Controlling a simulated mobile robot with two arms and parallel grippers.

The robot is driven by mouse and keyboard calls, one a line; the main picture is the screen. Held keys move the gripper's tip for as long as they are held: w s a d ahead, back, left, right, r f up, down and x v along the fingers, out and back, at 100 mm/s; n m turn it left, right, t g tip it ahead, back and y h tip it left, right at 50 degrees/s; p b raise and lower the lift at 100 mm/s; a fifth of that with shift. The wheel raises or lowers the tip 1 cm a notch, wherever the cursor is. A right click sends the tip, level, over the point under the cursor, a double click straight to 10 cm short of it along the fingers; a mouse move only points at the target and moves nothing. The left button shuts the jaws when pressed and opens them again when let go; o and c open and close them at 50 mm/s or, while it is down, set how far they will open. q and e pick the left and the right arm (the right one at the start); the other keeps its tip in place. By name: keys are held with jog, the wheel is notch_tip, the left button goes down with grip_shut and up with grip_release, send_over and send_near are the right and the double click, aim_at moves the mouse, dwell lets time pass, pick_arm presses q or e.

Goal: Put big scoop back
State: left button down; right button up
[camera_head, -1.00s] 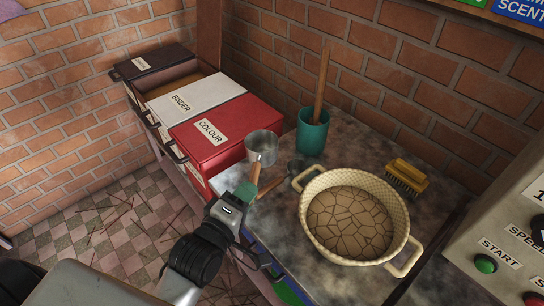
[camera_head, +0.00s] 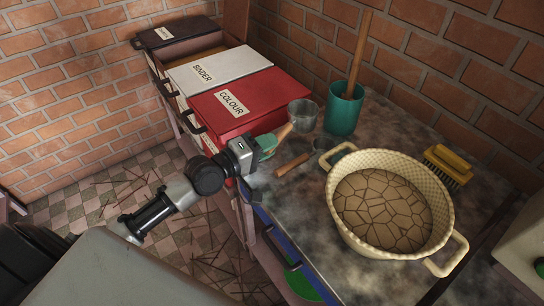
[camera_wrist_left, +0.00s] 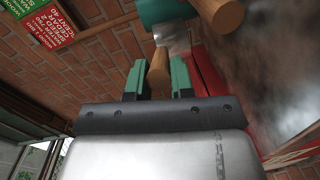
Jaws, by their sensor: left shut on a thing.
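The big scoop has a grey metal cup (camera_head: 303,116) and a wooden handle. In the head view its cup is just right of the red COLOUR box, left of the teal pot. My left gripper (camera_head: 266,146) is shut on its handle, between green fingers. In the left wrist view the handle (camera_wrist_left: 158,70) shows between the fingertips, with part of the metal cup (camera_wrist_left: 174,38) beyond. I cannot tell whether the cup touches the table. My right gripper is not in view.
A smaller scoop with a wooden handle (camera_head: 291,166) lies on the table (camera_head: 300,205). The teal pot (camera_head: 343,110) holds a wooden stick. A cream basket (camera_head: 340,218) and a yellow brush (camera_head: 447,165) are at right. The red COLOUR box (camera_head: 270,95) and white BINDER box (camera_head: 219,66) stand left.

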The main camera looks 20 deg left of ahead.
pick_arm(q)
notch_tip(320, 180, down, 4)
jog(key=shift+f+b, duration=0.2)
jog(key=shift+b, duration=0.5)
jog(key=c, duration=1)
grip_release()
jog(key=shift+r, duration=0.1)
jog(key=v, duration=1.2)
jog(key=shift+b, duration=0.35)
